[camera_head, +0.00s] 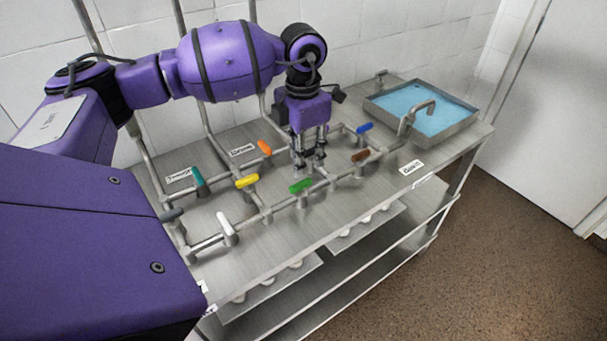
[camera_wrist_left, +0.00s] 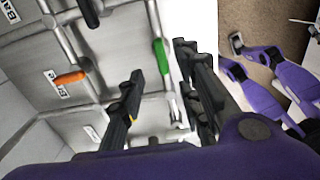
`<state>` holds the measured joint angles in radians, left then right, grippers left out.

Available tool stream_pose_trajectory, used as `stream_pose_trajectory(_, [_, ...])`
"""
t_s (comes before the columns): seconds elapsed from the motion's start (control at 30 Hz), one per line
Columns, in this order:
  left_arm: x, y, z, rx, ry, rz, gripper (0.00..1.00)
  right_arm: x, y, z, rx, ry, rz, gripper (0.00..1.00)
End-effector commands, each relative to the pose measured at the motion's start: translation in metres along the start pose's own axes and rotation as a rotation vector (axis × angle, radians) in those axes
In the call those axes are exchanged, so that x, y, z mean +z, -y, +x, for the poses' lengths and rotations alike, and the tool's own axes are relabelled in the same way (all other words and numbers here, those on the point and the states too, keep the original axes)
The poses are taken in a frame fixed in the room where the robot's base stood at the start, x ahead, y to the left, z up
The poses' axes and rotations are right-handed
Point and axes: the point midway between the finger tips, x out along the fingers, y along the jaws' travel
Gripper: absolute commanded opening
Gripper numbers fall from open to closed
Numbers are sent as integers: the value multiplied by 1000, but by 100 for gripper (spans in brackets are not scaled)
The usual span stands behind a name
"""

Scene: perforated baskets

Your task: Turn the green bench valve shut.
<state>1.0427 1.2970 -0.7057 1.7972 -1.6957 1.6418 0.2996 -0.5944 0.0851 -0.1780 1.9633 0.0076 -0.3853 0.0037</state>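The green bench valve handle (camera_head: 301,185) sits on the front pipe run of the steel bench, roughly in line with that pipe. In the left wrist view the green handle (camera_wrist_left: 161,62) appears between the tips of my two fingers. My left gripper (camera_head: 309,165) points down just behind and above the green handle. In the left wrist view this gripper (camera_wrist_left: 166,70) is open, with a clear gap between its fingers and nothing held. I cannot tell how far the fingertips are above the handle.
Other handles stand close by: yellow (camera_head: 247,181), orange (camera_head: 265,147), brown (camera_head: 361,155), blue (camera_head: 365,128), teal (camera_head: 198,176) and white (camera_head: 225,223). A water-filled basin (camera_head: 465,133) is at the right end. The bench's front strip (camera_head: 330,218) is clear.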

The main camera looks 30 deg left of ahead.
Motion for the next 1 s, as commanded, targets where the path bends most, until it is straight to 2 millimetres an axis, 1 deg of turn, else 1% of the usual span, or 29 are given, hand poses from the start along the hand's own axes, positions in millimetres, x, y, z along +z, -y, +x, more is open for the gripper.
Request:
stream_pose_trajectory(0.2, [0,2,34,-6,0,-1,32,7,-4,-3,2,15,-10,40])
stream_pose_trajectory(0.4, [1,2,61,-6,3,1,32,5,-2,-4,-1,12,-6,40])
stream_pose_trajectory(0.57, [1,2,71,-5,3,1,32,3,0,-3,-3,9,-2,40])
stream_pose_trajectory(0.8, [1,2,72,-6,3,1,32,-3,3,-1,-5,0,4,40])
stream_pose_trajectory(0.87, [1,2,72,-6,3,1,25,-5,4,0,-6,-4,4,40])
stream_pose_trajectory(1.0, [1,2,72,-6,3,1,7,-9,4,1,-7,-10,5,40])
